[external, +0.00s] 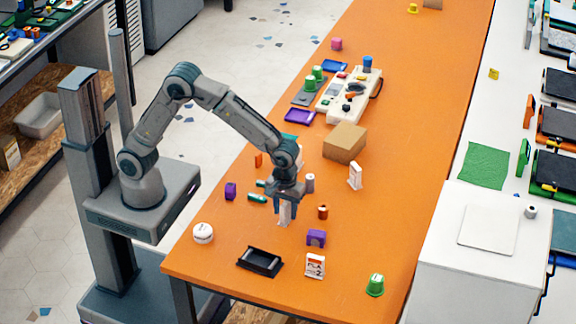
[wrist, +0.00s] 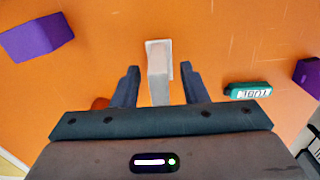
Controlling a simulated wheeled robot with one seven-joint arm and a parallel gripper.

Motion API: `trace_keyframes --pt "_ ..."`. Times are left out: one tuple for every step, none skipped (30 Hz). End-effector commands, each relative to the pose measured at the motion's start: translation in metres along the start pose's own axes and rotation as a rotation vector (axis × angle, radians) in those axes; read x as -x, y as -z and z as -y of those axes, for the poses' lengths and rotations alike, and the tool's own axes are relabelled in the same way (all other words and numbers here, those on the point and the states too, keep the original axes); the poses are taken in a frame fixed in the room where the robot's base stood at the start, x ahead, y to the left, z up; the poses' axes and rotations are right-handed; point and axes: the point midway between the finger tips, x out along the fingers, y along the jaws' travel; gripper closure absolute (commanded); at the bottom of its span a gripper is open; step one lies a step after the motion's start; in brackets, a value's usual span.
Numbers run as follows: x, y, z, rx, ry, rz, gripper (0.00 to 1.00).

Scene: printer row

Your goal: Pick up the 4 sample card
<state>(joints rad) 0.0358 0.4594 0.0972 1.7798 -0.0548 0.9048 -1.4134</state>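A pale upright card (wrist: 159,75) stands on a small white foot on the orange table, between the two fingers of my gripper (wrist: 160,88) in the wrist view. The fingers are apart, with a gap on each side of the card. In the external view my gripper (external: 285,203) points down over this card (external: 285,214); its upper part is hidden by the gripper. I cannot read a number on it. Another white card (external: 315,265) with red print and what looks like a 2 stands nearer the front. A third white card (external: 355,176) stands to the right, its number unclear.
A cardboard box (external: 345,142) stands behind. A black tray (external: 260,261) lies in front.

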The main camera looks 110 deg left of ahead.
Motion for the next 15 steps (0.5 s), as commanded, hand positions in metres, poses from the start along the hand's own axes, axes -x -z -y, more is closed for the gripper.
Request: trace_keyframes --pt "-0.0006 0.0001 0.0000 0.000 0.000 0.000 0.60" --pt "-0.0006 0.0001 0.0000 0.000 0.000 0.000 0.60" --pt "-0.0004 0.0001 -0.0001 0.000 0.000 0.000 0.60" --pt "-0.0004 0.0001 -0.0001 0.000 0.000 0.000 0.60" --pt "-0.0003 0.0001 0.0000 0.000 0.000 0.000 0.60" --pt "-0.0003 0.0001 -0.0001 0.000 0.000 0.000 0.66" --pt "-0.0002 0.0001 -0.0001 0.000 0.000 0.000 0.74" --pt "-0.0002 0.0001 -0.0001 0.000 0.000 0.000 0.82" --pt "-0.0002 0.0001 -0.0001 0.000 0.000 0.000 0.93" --pt "-0.0001 0.0001 -0.0001 0.000 0.000 0.000 1.00" --pt "-0.0001 0.0001 -0.0001 0.000 0.000 0.000 1.00" --pt "-0.0001 0.0001 -0.0001 0.000 0.000 0.000 1.00" --pt "0.0000 0.0001 -0.0001 0.000 0.000 0.000 1.00" --pt "0.0000 0.0001 -0.0001 0.000 0.000 0.000 1.00" --pt "0.0001 0.0001 -0.0001 0.000 0.000 0.000 1.00"
